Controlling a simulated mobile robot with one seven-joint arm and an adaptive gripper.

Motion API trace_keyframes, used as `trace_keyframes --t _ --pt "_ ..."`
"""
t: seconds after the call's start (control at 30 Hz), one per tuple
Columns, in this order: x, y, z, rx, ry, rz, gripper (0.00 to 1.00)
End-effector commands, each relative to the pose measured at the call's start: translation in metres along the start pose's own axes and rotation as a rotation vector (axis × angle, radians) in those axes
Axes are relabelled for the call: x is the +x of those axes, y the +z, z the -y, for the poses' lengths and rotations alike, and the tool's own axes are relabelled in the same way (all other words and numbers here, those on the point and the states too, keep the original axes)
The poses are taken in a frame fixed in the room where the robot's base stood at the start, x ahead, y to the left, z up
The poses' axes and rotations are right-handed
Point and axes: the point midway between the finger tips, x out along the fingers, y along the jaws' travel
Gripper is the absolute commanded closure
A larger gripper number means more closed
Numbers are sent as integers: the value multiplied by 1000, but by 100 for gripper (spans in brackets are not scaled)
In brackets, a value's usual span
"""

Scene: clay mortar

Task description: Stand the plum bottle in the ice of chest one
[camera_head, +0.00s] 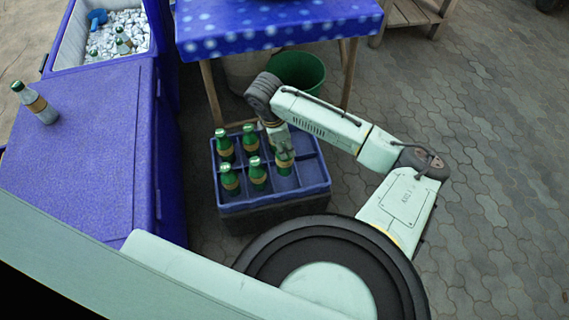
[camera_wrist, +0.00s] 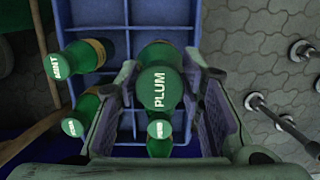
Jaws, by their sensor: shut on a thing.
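The plum bottle (camera_wrist: 159,91) is green, with "PLUM" on its cap, and sits between the two fingers of my gripper (camera_wrist: 160,78) in the wrist view. In the head view my gripper (camera_head: 281,152) points down over the blue crate (camera_head: 275,204), around the upper part of the plum bottle (camera_head: 284,169). The bottle is upright in or just above a crate compartment; its base is hidden. An open chest of ice (camera_head: 74,38) stands at the top left, with green-capped bottles (camera_head: 123,40) and a blue scoop (camera_head: 97,17) in the ice. I cannot read a chest number.
Several other green bottles (camera_head: 229,180) stand in the crate, including one marked mint (camera_wrist: 62,65). A bottle (camera_head: 38,104) stands on the blue closed surface (camera_head: 80,150) in front of the ice. A blue-clothed table (camera_head: 270,30) and green bucket (camera_head: 298,70) are behind the crate.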

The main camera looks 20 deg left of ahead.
Motion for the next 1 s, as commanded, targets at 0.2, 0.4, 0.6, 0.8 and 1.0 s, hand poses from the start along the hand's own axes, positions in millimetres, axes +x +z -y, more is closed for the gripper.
trace_keyframes --t 0.2,0.4,0.6,0.8,1.0 --pt "-32 6 0 -1 0 0 93" --pt "-55 11 0 -1 0 -1 93" --pt "-78 16 0 0 0 0 93" --pt "-101 21 0 0 0 0 93" --pt "-114 23 0 0 0 0 93"
